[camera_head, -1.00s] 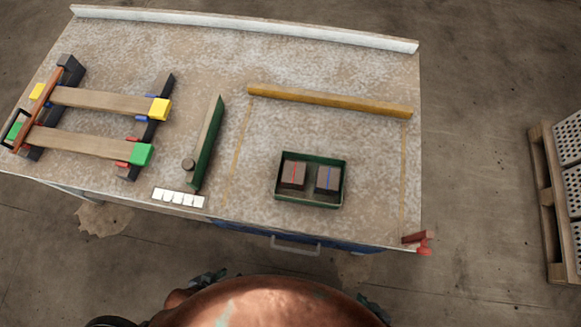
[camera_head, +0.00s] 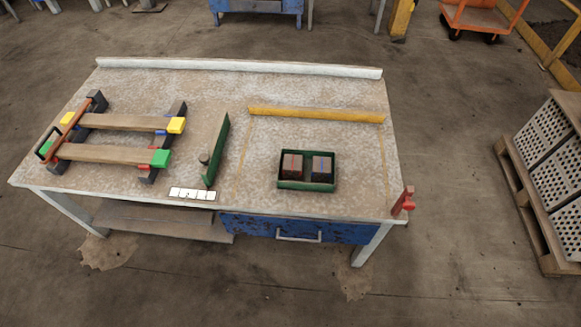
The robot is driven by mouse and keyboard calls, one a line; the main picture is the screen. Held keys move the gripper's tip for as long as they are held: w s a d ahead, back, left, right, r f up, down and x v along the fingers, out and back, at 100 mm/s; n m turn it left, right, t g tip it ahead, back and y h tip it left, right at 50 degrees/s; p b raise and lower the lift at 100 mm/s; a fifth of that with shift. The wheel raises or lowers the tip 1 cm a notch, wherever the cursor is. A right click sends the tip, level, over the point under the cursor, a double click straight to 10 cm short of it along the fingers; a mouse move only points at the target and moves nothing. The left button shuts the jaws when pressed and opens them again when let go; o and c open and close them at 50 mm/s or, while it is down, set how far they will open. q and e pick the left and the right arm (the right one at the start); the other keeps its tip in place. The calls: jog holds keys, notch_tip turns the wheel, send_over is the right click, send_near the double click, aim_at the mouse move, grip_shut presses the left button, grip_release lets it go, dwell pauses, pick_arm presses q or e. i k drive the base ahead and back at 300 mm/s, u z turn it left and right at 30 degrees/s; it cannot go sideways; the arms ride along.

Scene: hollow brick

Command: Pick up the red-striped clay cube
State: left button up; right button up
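The red-striped clay cube (camera_head: 292,166) is a dark brown block with a red line on its top. It sits in the left half of a small green tray (camera_head: 306,186) on the workbench. A similar cube with a blue stripe (camera_head: 322,168) sits at its right in the same tray, with a narrow gap between them. Neither of my grippers shows in the head view, so I cannot see whether they are open or shut.
The workbench (camera_head: 225,88) carries a wooden frame with yellow and green ends (camera_head: 115,155) at left, a green bar (camera_head: 216,150), a yellow bar (camera_head: 315,114) and white tiles (camera_head: 192,194). A red clamp (camera_head: 403,201) is on the right corner. A pallet of perforated bricks (camera_head: 545,165) stands right.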

aim_at(292, 166)
jog(key=z, duration=1.55)
jog(key=i, duration=0.95)
jog(key=u, duration=1.6)
